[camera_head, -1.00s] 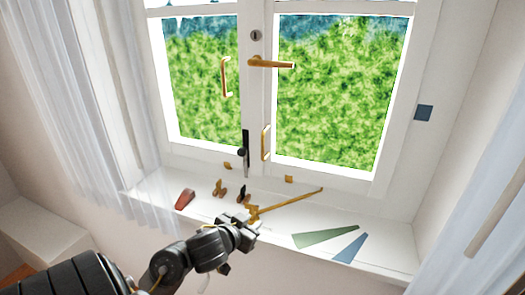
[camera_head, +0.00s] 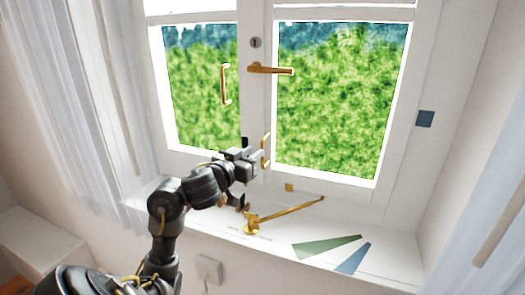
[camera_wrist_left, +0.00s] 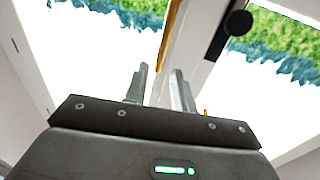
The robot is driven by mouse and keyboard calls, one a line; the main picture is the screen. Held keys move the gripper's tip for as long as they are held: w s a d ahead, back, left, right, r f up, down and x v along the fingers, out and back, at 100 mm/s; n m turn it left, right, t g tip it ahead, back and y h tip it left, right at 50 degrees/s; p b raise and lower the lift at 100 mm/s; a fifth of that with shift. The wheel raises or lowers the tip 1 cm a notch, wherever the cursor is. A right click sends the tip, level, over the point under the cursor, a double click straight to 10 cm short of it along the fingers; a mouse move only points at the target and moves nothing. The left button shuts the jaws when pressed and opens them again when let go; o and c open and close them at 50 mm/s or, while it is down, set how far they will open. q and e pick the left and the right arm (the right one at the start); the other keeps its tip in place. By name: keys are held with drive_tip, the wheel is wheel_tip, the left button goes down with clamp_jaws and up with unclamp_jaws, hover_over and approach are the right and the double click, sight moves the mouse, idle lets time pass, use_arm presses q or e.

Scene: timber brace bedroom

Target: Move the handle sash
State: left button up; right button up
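The white window has two sashes, and both look closed. The right sash (camera_head: 383,150) carries a gold lever handle (camera_head: 270,70), pointing right, and a gold upright pull (camera_head: 266,148) low on its left stile. The left sash (camera_head: 200,153) carries another gold pull (camera_head: 225,84). My left gripper (camera_head: 258,160) is raised in front of the middle stiles, close beside the lower pull. The left wrist view shows its fingers (camera_wrist_left: 161,88) apart with nothing between them. A gold strip (camera_wrist_left: 170,35) lies beyond them; contact is not visible. My right gripper is out of view.
A gold stay bar (camera_head: 285,212) lies along the sill (camera_head: 385,240), with green (camera_head: 325,246) and blue (camera_head: 353,258) wedges to its right. A black bolt with a round knob (camera_wrist_left: 238,22) is beside the fingers. My arm hides the left sill. A curtain (camera_head: 65,100) hangs left.

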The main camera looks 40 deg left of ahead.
sight(262, 147)
use_arm(q)
drive_tip(key=shift+w+a+b, duration=0.2)
drive_tip(key=shift+w+b, duration=0.2)
drive_tip(key=shift+w, duration=1.1)
drive_tip(key=shift+w+a+b, duration=0.2)
drive_tip(key=shift+w+b, duration=0.15)
drive_tip(key=shift+w, duration=1.1)
drive_tip(key=shift+c, duration=0.4)
clamp_jaws()
